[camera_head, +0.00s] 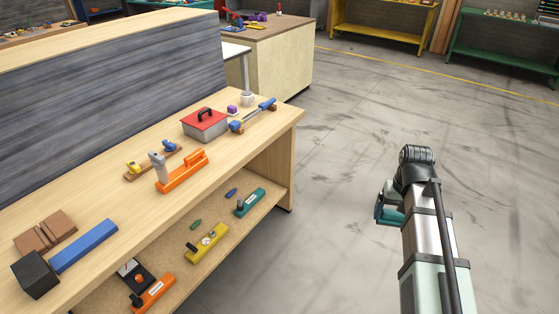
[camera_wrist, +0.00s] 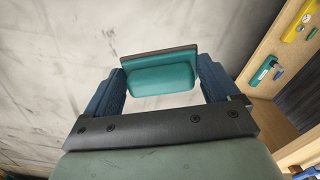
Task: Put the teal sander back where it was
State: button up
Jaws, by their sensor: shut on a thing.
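The teal sander (camera_wrist: 160,76) is a teal block with a thin dark brown face. It sits between the two blue fingers of my gripper (camera_wrist: 159,86) in the wrist view. My gripper is shut on it. In the head view my gripper (camera_head: 385,208) is at the right, over open floor and apart from the workbench, and part of the teal sander (camera_head: 392,216) shows beside my arm.
The wooden workbench (camera_head: 110,183) holds a red-lidded box (camera_head: 205,124), an orange tool (camera_head: 182,172) and a blue bar (camera_head: 84,246). Its lower shelf holds a teal level-like tool (camera_head: 249,202) and a yellow one (camera_head: 207,242). The floor right of the bench is clear.

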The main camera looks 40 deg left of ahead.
jog(key=s+a+n, duration=0.2)
jog(key=s+a, duration=0.3)
jog(key=a, duration=0.7)
jog(key=s+a+r+n, duration=0.15)
jog(key=s+a, duration=0.35)
jog(key=a, duration=0.7)
jog(key=s+a+n, duration=0.3)
jog(key=s+a, duration=0.2)
jog(key=a, duration=0.7)
jog(key=s+a+r+n, duration=0.1)
jog(key=s+a+n, duration=0.2)
jog(key=s+a, duration=1.3)
jog(key=s+a+r+n, duration=0.1)
jog(key=s+a+n, duration=0.2)
jog(key=s+a, duration=1.25)
jog(key=n, duration=0.1)
send_near(107, 200)
notch_tip(107, 200, down, 6)
jog(key=shift+r, duration=0.1)
jog(key=shift+f, duration=0.2)
jog(key=o, duration=0.8)
jog(key=shift+c, duration=0.2)
